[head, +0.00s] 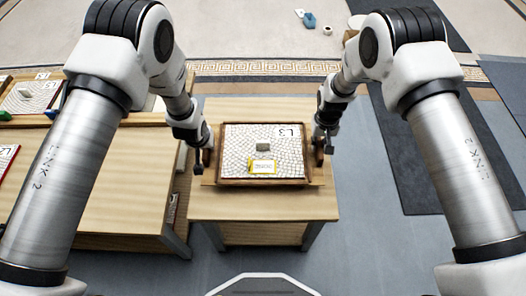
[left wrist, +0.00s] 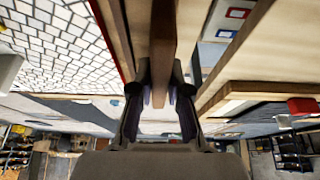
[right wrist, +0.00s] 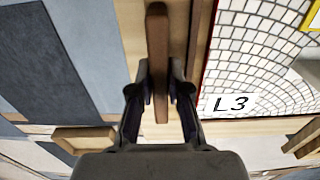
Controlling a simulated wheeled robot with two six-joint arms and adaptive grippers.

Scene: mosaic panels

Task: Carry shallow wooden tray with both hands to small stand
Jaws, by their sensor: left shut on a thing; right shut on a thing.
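The shallow wooden tray (head: 226,183) is in the middle of the head view, over the small stand (head: 275,205). A mosaic panel marked L3 (head: 285,150) lies in it, with a grey block (head: 263,147) and a yellow-edged card (head: 262,166) on top. My left gripper (head: 205,150) is shut on the tray's left handle, a wooden bar seen in the left wrist view (left wrist: 162,45). My right gripper (head: 320,145) is shut on the right handle, which shows in the right wrist view (right wrist: 157,50). I cannot tell whether the tray touches the stand.
A longer wooden table (head: 120,190) stands at the left, with more mosaic panels (head: 30,97) on it. Dark mats (head: 410,170) lie on the grey floor at the right. A patterned border (head: 265,67) crosses the floor behind, and a blue item (head: 309,20) lies farther back.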

